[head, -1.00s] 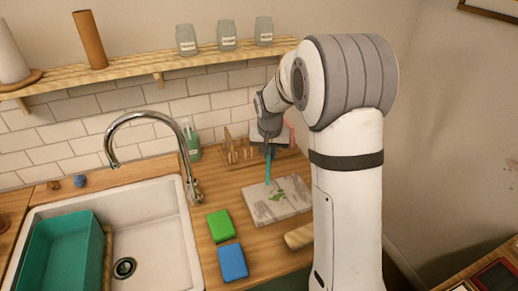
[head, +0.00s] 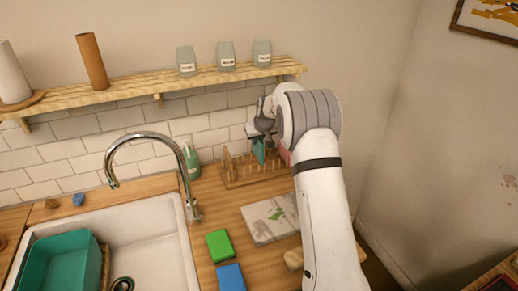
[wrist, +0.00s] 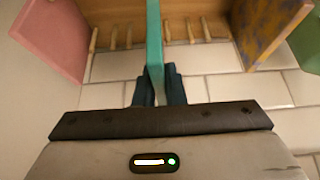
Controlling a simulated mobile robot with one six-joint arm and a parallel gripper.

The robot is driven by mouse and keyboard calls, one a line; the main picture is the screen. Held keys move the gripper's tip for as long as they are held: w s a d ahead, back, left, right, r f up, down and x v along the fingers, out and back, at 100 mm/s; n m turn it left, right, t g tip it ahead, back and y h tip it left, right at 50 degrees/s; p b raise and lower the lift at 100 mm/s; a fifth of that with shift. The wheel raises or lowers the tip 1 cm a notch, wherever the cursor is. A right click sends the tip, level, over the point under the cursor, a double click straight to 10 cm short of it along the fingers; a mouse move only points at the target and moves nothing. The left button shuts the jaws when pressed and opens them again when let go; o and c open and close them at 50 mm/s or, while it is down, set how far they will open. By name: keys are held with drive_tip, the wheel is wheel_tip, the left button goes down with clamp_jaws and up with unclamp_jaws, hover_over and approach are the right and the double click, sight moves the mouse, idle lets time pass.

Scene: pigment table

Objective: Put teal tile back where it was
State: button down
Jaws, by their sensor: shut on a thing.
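The teal tile (head: 258,152) is held upright in my gripper (head: 262,133), over the wooden peg rack (head: 235,180) at the back of the counter. In the wrist view the teal tile (wrist: 154,45) shows edge-on between the dark fingertips (wrist: 159,88), which are shut on it. The rack's pegs (wrist: 112,38) show on both sides of the tile. Whether the tile's lower edge touches the rack or hangs above it, I cannot tell. A pink tile (wrist: 55,35) stands to the left in the wrist view, apart from the teal one.
An orange-brown panel with blue stains (wrist: 265,28) stands right of the teal tile in the wrist view. A marble board (head: 268,222) with green marks lies before the rack. A soap bottle (head: 191,160) stands left of it. Green (head: 217,246) and blue (head: 230,277) blocks lie near the sink.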

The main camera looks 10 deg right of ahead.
sight(258, 147)
drive_tip(key=shift+f+p, duration=0.45)
drive_tip(key=shift+f, duration=1.5)
drive_tip(key=shift+f, duration=0.1)
drive_tip(key=c, duration=1.5)
unclamp_jaws()
drive_tip(key=shift+r, duration=0.2)
drive_tip(key=b+v, duration=0.3)
drive_tip(key=v, duration=0.8)
drive_tip(key=shift+s+r, duration=0.2)
drive_tip(key=shift+s, duration=0.1)
drive_tip(key=s+r, duration=0.6)
drive_tip(key=s, duration=0.4)
drive_tip(key=s+f+m+g+h, duration=0.1)
drive_tip(key=s+m+g, duration=0.1)
drive_tip(key=s, duration=3.2)
drive_tip(key=shift+s+a+f, duration=0.2)
drive_tip(key=shift+s+f, duration=0.05)
